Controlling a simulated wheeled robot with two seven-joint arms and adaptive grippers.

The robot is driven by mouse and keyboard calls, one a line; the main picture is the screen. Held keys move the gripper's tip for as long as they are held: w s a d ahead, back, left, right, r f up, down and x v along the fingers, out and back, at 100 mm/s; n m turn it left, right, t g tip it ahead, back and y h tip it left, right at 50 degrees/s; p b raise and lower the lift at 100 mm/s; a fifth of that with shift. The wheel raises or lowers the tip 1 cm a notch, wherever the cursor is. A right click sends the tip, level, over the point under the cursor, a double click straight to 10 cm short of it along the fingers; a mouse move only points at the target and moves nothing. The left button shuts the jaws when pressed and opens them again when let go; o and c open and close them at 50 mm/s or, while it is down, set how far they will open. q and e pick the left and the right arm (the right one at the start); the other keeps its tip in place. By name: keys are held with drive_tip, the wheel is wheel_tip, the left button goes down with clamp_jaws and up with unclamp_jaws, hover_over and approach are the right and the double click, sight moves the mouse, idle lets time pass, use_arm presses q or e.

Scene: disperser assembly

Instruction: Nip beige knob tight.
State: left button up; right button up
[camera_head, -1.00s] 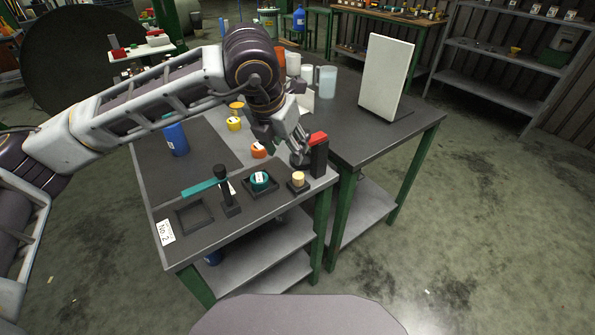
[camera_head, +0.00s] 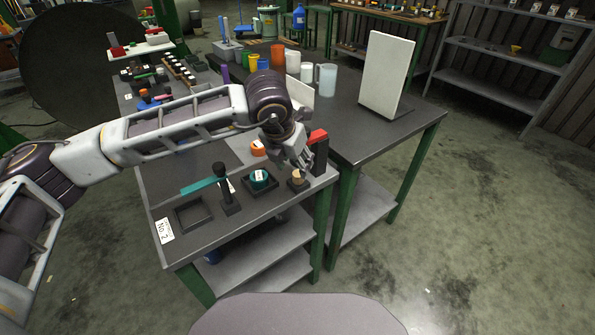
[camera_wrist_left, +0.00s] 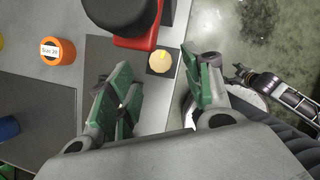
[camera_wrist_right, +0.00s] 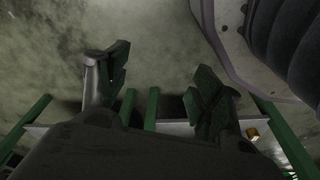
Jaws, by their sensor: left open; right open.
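The beige knob (camera_head: 297,174) sits on a small dark square base near the front right corner of the workbench. In the left wrist view the knob (camera_wrist_left: 161,63) is a round beige disc with a bright yellow mark. My left gripper (camera_head: 304,163) is just above and beside the knob. In its wrist view the open green fingers (camera_wrist_left: 158,88) lie to either side of the knob's line, with the knob a little beyond the tips and untouched. My right gripper (camera_wrist_right: 160,75) is open and empty over the floor, in its own wrist view only.
A black block with a red top (camera_head: 318,137) stands close beside the knob. A teal round part (camera_head: 259,179) in a dark holder, a black-handled lever (camera_head: 222,180) and an orange ring (camera_head: 258,148) are nearby. A white panel (camera_head: 385,75) stands on the adjoining table.

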sight(298, 173)
use_arm(q)
drive_tip(key=x, duration=0.3)
drive_tip(key=shift+f, duration=0.2)
drive_tip(key=shift+x, duration=0.85)
use_arm(e)
drive_tip(key=shift+w+a+r, duration=0.15)
drive_tip(key=shift+w+r, duration=0.05)
drive_tip(key=shift+r, duration=0.3)
use_arm(q)
drive_tip(key=c, duration=1)
use_arm(e)
drive_tip(key=shift+f, duration=0.1)
drive_tip(key=shift+s, duration=0.1)
use_arm(q)
drive_tip(key=shift+w, duration=0.1)
